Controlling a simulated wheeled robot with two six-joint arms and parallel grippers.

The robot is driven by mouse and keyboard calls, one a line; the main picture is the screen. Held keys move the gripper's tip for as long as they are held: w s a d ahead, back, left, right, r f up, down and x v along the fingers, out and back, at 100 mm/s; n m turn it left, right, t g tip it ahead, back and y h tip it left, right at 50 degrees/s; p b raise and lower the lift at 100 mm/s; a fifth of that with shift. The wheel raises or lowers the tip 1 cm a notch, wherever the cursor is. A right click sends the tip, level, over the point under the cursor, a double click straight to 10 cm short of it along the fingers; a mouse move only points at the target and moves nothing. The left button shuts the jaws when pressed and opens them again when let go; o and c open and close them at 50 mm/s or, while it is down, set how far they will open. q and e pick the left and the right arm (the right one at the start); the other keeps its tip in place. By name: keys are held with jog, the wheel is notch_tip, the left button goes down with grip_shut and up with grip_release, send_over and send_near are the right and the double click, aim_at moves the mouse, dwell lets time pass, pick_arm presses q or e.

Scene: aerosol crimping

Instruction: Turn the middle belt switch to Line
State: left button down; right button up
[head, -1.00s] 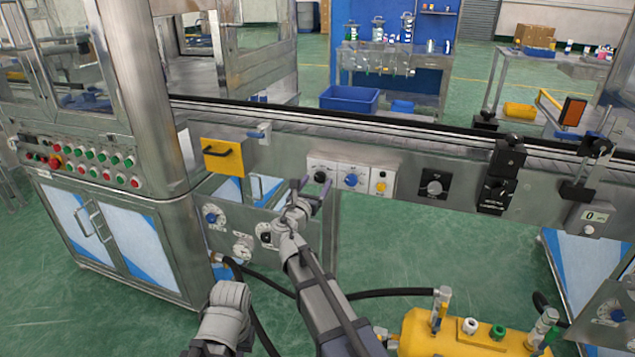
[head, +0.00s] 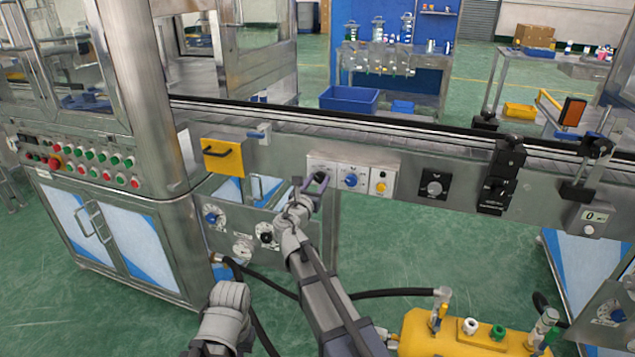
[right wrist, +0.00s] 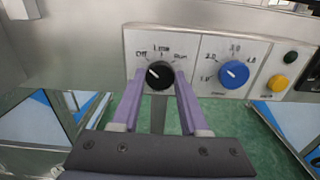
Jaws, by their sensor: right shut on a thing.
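The belt switch is a black round knob (right wrist: 159,75) on a white plate (right wrist: 140,42) marked Off, Line and Run from left to right. Its white mark points up and left, toward Off. In the head view the knob (head: 321,177) is partly covered by my fingers. My right gripper (right wrist: 160,80) has its two purple fingers on the left and right sides of the knob, shut on it. It also shows in the head view (head: 311,186) at the conveyor's front panel. My left gripper's fingers do not show.
Right of the switch are a blue dial (right wrist: 234,74) and a yellow button (right wrist: 278,83). A yellow box (head: 222,158) juts from the panel to the left. A yellow tank (head: 450,335) and hoses lie below.

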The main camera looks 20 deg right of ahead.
grip_shut()
jog(key=shift+m, duration=0.4)
jog(key=m, duration=0.8)
jog(key=shift+m, duration=0.7)
jog(key=o, duration=0.9)
grip_release()
jog(key=shift+o, duration=0.2)
